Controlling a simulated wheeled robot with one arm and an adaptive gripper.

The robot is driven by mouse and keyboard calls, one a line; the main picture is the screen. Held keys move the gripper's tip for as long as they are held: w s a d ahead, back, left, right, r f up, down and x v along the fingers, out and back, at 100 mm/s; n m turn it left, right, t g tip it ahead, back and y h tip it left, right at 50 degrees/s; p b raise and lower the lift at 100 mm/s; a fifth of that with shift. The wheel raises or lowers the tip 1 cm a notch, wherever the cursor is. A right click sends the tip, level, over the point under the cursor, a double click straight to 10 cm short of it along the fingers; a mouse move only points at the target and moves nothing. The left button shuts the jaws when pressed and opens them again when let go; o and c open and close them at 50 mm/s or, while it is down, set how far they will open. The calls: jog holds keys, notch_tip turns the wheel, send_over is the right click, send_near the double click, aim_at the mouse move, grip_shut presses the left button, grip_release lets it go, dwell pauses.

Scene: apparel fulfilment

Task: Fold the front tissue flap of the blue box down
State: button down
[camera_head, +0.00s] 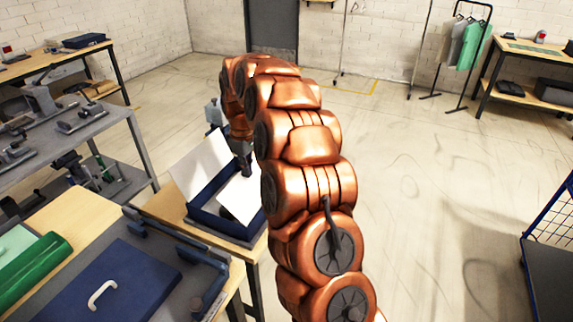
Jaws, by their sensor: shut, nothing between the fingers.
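The blue box (203,217) sits open on a wooden table to the left of my arm. One white tissue flap (199,166) stands up and leans outward at its upper-left side. Another white tissue flap (239,198) slopes across the right part of the box, with a dark gap below it. I cannot tell which flap is the front one. My gripper (246,173) points down, shut and empty, at the upper edge of the right flap; I cannot tell if it touches. My arm hides the box's right edge.
A dark blue panel with a white handle (104,293) and a green roll (32,267) lie on the near left table. A grey rack with tools (70,112) stands at left. A clothes rack (483,50) stands at back right. Floor on the right is open.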

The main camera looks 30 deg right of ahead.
aim_at(245, 184)
jog(key=shift+w+a, duration=0.3)
jog(key=shift+w, duration=0.2)
jog(key=shift+f+b, duration=1.1)
jog(key=shift+f, duration=2.15)
jog(key=shift+r, duration=0.1)
notch_tip(245, 184, up, 7)
jog(key=shift+r+p, duration=0.1)
jog(key=shift+p, duration=0.7)
jog(key=shift+r, duration=0.35)
jog(key=shift+s, duration=0.1)
